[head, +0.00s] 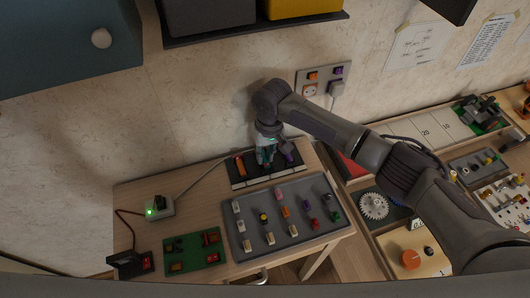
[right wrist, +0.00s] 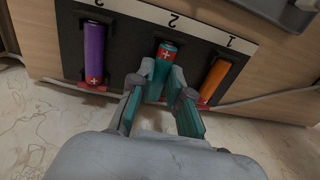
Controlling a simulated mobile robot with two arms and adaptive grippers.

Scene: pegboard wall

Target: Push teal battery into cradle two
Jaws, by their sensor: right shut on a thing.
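The teal battery (right wrist: 162,70) lies at cradle two of the black battery holder (right wrist: 125,42), its red-marked end toward the "2" label in the right wrist view. Whether it sits fully down is hard to tell. My right gripper (right wrist: 161,92) is shut on it, a finger on each side; in the head view the right gripper (head: 267,157) is over the middle of the holder (head: 252,182). A purple battery (right wrist: 95,50) is in cradle three and an orange battery (right wrist: 213,80) in cradle one. My left gripper is out of view.
A grey tray (head: 285,236) with several small batteries and parts lies in front of the holder. A green circuit board (head: 192,262) and a small box with a green light (head: 160,208) are to the left. The wall with a socket panel (head: 322,78) stands behind.

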